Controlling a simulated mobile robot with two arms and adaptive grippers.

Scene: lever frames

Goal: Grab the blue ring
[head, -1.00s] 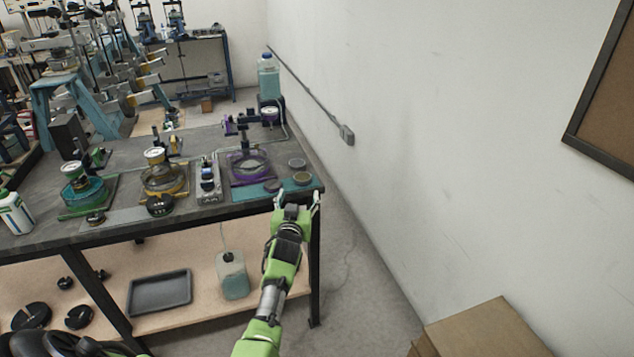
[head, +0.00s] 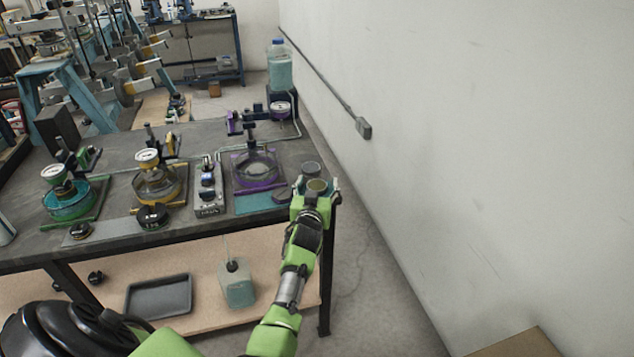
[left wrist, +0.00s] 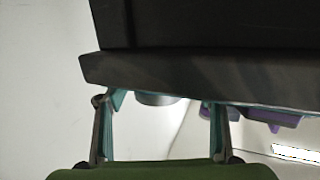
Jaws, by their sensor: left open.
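Small round pieces lie on the table's front right corner. A grey-blue one (head: 310,168), perhaps the blue ring, sits behind an olive-rimmed one (head: 317,185). A dark purple one (head: 281,196) lies to their left. My left gripper (head: 318,188) is open at the corner, its fingertips on either side of the olive-rimmed piece. In the left wrist view, the open fingers (left wrist: 160,112) are close to the table edge, with a grey round piece (left wrist: 155,99) partly visible between them. I cannot tell which piece this is. My right gripper is not in view.
The dark table (head: 110,232) carries a purple-based dish stand (head: 258,170), a yellow one (head: 158,185) and a green one (head: 67,202). A bottle (head: 279,68) stands at the back right. The wall is to the right, with a floor gap between.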

